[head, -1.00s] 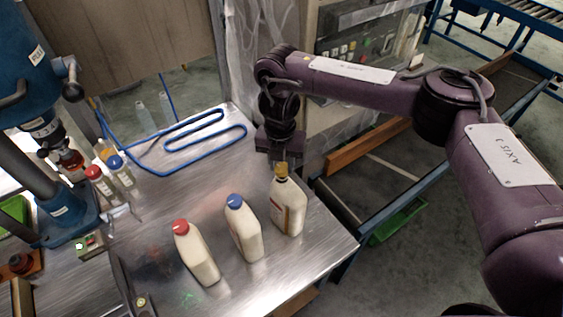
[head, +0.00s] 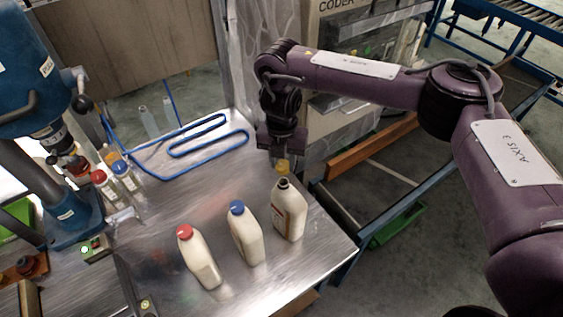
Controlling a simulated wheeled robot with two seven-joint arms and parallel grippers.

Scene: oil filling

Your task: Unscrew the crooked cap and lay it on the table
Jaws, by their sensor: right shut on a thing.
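A yellow cap (head: 282,167) is held between the fingertips of my right gripper (head: 283,158). It is just above the right-hand cream bottle (head: 290,213), whose dark neck is bare. That bottle stands upright on the metal table (head: 190,205) near its right edge. The middle bottle (head: 246,240) wears a blue cap (head: 236,207), and the left bottle (head: 203,268) wears a red cap (head: 184,231). My left gripper is not in view.
A blue bent tube rack (head: 205,136) lies at the back of the table. Small capped bottles (head: 122,172) and a blue drill-press-like machine (head: 50,190) stand at the left. Bare table lies between the rack and the bottles. Beyond the right edge is a drop.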

